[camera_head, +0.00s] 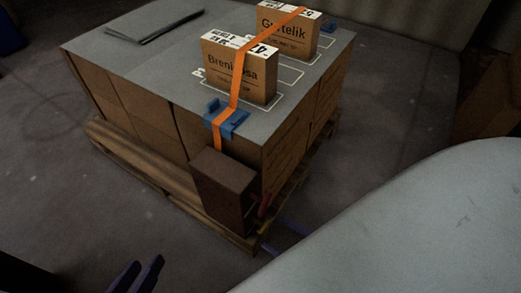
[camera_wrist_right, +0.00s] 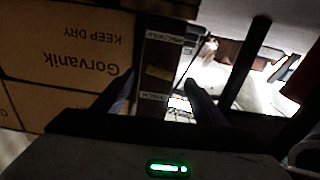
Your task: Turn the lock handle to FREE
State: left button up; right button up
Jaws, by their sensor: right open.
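A brown winch box (camera_head: 224,188) hangs at the near corner of the pallet load, below an orange strap (camera_head: 236,85). A small red part (camera_head: 265,204), perhaps the lock handle, and a yellow part (camera_head: 263,228) show at its right side. My right gripper (camera_wrist_right: 160,98) is open, its fingers either side of a dark panel (camera_wrist_right: 152,112) with small labels and a yellow patch (camera_wrist_right: 159,72). I cannot tell the handle's position or whether a finger touches it. My left gripper (camera_head: 146,268) is open and empty at the lower left, away from the load.
Cartons stand on a wooden pallet (camera_head: 140,160), under a grey sheet (camera_head: 155,60). Two boxes, Brenkosa (camera_head: 240,72) and Gyrtelik (camera_head: 288,35), sit on top. A blue corner piece (camera_head: 228,120) lies under the strap. A Gorvanik carton (camera_wrist_right: 60,40) is beside my right gripper. Floor at left is clear.

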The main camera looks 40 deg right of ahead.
aim_at(263, 225)
jog(key=x, duration=0.6)
jog(key=shift+w, duration=0.1)
jog(key=c, duration=0.9)
jog(key=shift+n, duration=0.4)
jog(key=n, duration=0.4)
jog(key=shift+n, duration=0.4)
jog(key=n, duration=0.5)
jog(key=shift+n, duration=0.3)
